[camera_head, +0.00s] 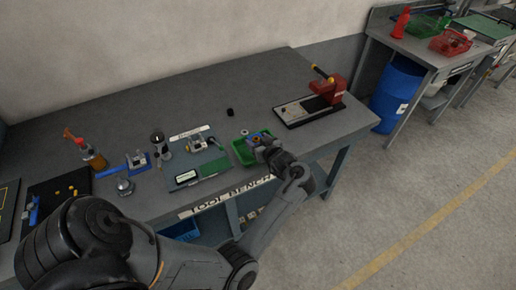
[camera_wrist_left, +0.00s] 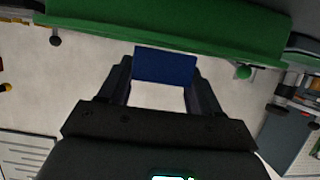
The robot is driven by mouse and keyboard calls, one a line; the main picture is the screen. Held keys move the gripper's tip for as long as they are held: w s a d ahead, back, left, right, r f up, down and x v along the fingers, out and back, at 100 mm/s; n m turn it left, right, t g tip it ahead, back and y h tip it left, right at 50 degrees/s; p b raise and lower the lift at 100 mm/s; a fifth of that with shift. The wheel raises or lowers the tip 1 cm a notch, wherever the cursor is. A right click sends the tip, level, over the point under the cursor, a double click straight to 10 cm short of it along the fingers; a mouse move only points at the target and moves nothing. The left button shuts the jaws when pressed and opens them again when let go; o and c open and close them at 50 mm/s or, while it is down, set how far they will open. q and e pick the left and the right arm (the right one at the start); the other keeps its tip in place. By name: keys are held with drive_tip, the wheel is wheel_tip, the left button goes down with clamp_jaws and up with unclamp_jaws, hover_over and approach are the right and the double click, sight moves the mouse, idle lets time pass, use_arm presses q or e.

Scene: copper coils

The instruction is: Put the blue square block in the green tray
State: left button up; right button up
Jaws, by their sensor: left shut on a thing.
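The blue square block (camera_wrist_left: 166,66) is held between the two fingers of my left gripper (camera_wrist_left: 164,82) in the left wrist view. The gripper is shut on it. The green tray (camera_wrist_left: 170,22) spans the top of that view, and the block's upper edge overlaps the tray's lower edge in the picture. In the head view, my left gripper (camera_head: 262,145) is at the right side of the green tray (camera_head: 238,148), near the bench's front edge. It hides part of the tray. I cannot tell the block's height over the tray. My right gripper is not in view.
A red press on a black base (camera_head: 305,108) stands right of the tray. A fixture board with a green pad (camera_head: 214,167) lies left of it. A small black object (camera_head: 230,112) sits behind. The back middle of the bench (camera_head: 190,105) is clear.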

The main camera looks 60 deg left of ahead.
use_arm(q)
drive_tip(key=shift+f+b, duration=0.3)
drive_tip(key=shift+f, duration=1.25)
drive_tip(key=shift+f, duration=0.2)
drive_tip(key=o, duration=1.2)
